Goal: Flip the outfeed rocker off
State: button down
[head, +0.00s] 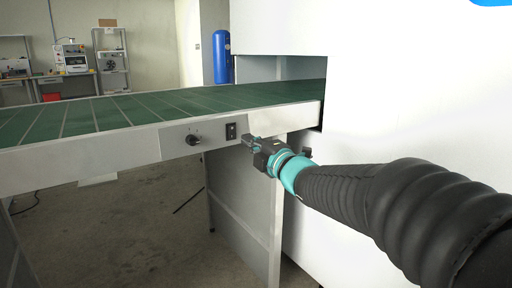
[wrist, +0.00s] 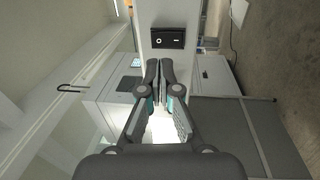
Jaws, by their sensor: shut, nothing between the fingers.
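The outfeed rocker (head: 231,131) is a small black switch on the grey side panel of the conveyor, just right of a black knob. In the wrist view the rocker (wrist: 168,39) shows a white circle on its left part and a white bar on its right part. Which side is pressed in, I cannot tell. My gripper (head: 246,141) is shut and empty, close to the rocker and slightly right of and below it in the head view. In the wrist view my gripper (wrist: 159,64) points at the panel just below the rocker, with a small gap in the picture.
A black rotary knob (head: 193,140) sits left of the rocker on the same panel. The green conveyor belt (head: 150,108) runs above into a large white machine (head: 420,90) on the right. Open floor (head: 150,215) lies below the conveyor.

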aim_at(232, 129)
jog(key=x, duration=0.6)
jog(key=shift+w+a+p, duration=0.15)
jog(key=shift+w+p, duration=0.05)
jog(key=shift+p, duration=0.2)
jog(key=shift+r, duration=0.1)
jog(key=shift+w+a+r+p, duration=0.15)
jog(key=shift+r+p, duration=0.15)
jog(key=shift+p, duration=0.55)
jog(key=shift+f, duration=0.25)
jog(key=r+b+v, duration=0.1)
jog(key=r+v, duration=0.2)
jog(key=v, duration=1)
jog(key=shift+s+d, duration=0.3)
jog(key=shift+s, duration=0.1)
jog(key=shift+r, duration=0.15)
